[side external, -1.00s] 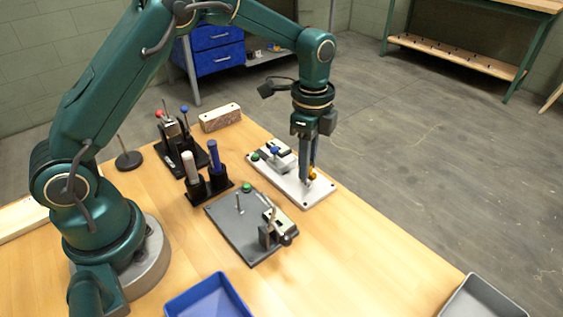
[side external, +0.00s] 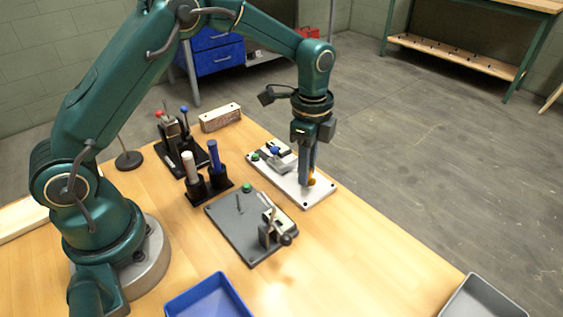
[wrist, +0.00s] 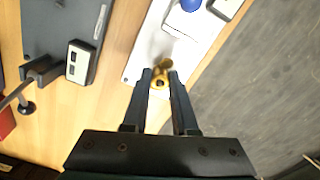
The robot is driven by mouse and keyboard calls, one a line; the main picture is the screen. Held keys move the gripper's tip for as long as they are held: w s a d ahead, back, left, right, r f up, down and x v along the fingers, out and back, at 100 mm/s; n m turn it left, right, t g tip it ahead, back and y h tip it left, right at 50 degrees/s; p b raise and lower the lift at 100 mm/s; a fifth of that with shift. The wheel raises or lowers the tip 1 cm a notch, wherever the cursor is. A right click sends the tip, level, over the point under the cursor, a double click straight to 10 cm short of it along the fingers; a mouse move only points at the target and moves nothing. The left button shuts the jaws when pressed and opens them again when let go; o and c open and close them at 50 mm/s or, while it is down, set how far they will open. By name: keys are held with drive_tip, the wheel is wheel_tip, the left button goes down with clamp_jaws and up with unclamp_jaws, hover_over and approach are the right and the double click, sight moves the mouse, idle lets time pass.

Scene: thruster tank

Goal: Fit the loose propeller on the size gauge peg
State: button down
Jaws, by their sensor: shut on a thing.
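The propeller (wrist: 161,82) is a small brass-yellow part. In the wrist view it lies between the two fingertips of my gripper (wrist: 161,77), which is shut on it. In the side view the propeller (side external: 312,182) shows as an orange spot at the tips of my gripper (side external: 309,180), low over the right end of the white plate (side external: 322,193). The fingers hide most of it there. I cannot tell whether it touches the plate, or whether a gauge peg stands beneath it.
The white plate also bears a blue knob (side external: 274,151) and a green button (side external: 255,156). A grey plate (side external: 230,222) with a thin peg and a clamp lies in front. A black holder (side external: 197,197) with white and blue handles stands left. A blue tray (side external: 208,298) is at the front.

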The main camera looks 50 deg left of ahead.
drive_tip(key=shift+f, duration=0.35)
idle(0.3)
drive_tip(key=c, duration=0.6)
unclamp_jaws()
drive_tip(key=shift+r, duration=0.1)
drive_tip(key=shift+r, duration=4.45)
